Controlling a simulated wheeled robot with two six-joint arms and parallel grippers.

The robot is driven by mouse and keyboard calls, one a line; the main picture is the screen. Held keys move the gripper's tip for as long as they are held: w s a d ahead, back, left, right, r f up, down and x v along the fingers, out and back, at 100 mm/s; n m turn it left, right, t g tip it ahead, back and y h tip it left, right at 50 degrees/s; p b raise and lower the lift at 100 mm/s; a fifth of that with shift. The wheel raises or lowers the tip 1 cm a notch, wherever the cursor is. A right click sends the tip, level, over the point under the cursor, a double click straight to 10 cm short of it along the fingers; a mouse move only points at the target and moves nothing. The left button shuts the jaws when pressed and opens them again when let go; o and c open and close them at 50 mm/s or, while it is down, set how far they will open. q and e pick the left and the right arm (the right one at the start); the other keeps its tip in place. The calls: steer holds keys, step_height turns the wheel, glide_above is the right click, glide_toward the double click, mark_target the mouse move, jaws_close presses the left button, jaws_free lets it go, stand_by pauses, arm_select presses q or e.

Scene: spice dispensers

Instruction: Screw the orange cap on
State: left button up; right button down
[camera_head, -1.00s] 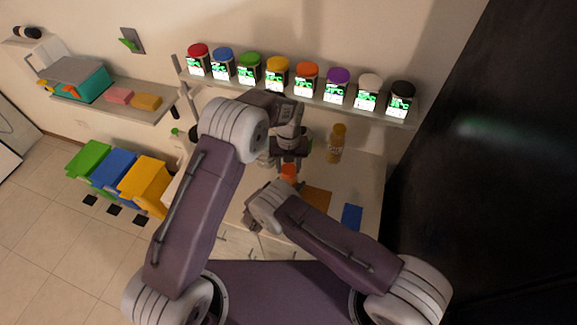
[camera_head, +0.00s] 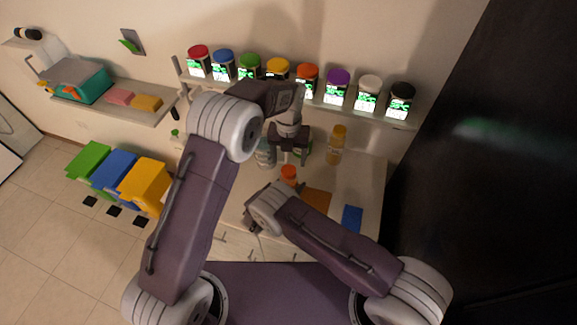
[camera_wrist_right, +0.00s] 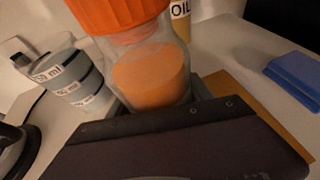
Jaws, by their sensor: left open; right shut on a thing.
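The orange cap (camera_head: 289,172) sits on top of a clear jar with orange powder; the ridged cap (camera_wrist_right: 118,12) and the jar (camera_wrist_right: 152,75) fill the upper middle of the right wrist view. A strip of clear neck shows under the cap; I cannot tell how tight it is. My right gripper (camera_wrist_right: 185,118) is shut on the jar and holds it upright by its lower part; in the head view my right wrist hides most of the jar. My left gripper (camera_head: 290,153) is open and empty, just above and behind the cap, apart from it.
An oil bottle (camera_head: 336,146) stands at the back of the counter. Measuring cups (camera_wrist_right: 66,78) stand left of the jar. A brown board (camera_head: 318,199) and a blue block (camera_head: 351,217) lie to the right. A shelf (camera_head: 300,99) above carries several spice dispensers.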

mark_target(288, 170)
steer(key=shift+c, duration=1.8)
jaws_free()
arm_select(q)
step_height(288, 170, up, 6)
steer(key=shift+r, duration=0.2)
arm_select(e)
steer(key=v, duration=1.2)
steer(key=shift+s, duration=0.1)
